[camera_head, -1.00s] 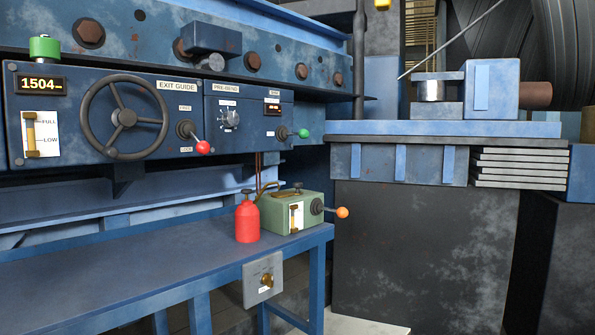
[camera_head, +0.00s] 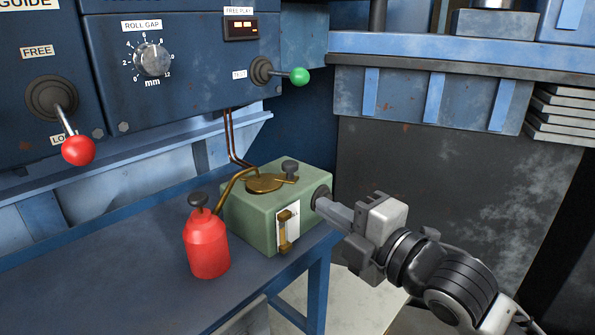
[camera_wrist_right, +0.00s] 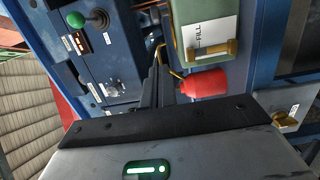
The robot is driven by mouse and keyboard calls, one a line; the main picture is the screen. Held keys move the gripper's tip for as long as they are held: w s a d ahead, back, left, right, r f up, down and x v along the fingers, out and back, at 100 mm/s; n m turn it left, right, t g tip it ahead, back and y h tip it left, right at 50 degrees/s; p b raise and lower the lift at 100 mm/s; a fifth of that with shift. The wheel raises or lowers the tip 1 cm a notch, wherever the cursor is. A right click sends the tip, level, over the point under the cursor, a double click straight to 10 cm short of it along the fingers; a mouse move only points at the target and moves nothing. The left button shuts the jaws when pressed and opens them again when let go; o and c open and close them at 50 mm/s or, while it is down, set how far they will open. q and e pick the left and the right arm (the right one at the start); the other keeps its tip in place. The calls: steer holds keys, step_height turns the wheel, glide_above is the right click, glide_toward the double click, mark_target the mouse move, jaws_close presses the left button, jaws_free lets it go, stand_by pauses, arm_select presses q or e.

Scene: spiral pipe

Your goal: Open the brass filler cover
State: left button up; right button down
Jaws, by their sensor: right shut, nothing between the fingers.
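The green box (camera_head: 245,218) stands on the blue bench. The orange lever knob is hidden. In the right wrist view the fingers (camera_wrist_right: 160,78) point past the green box (camera_wrist_right: 190,20). My left gripper is not in view.
A red oil can (camera_head: 207,245) with a brass spout stands at the box's front left, its spout reaching toward the cover. Copper pipes (camera_head: 230,140) run behind the box. A green-knobbed lever (camera_head: 299,76) juts out above.

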mark_target(298, 193)
steer(key=x, duration=0.3)
steer(key=w+d+p+x, duration=0.1)
steer(key=x, duration=0.3)
steer(key=p+x, duration=0.1)
steer(key=x, duration=0.2)
steer(key=shift+w+d, duration=0.15)
steer(key=shift+w, duration=0.3)
steer(key=shift+w+d, duration=0.1)
steer(key=shift+w, duration=0.45)
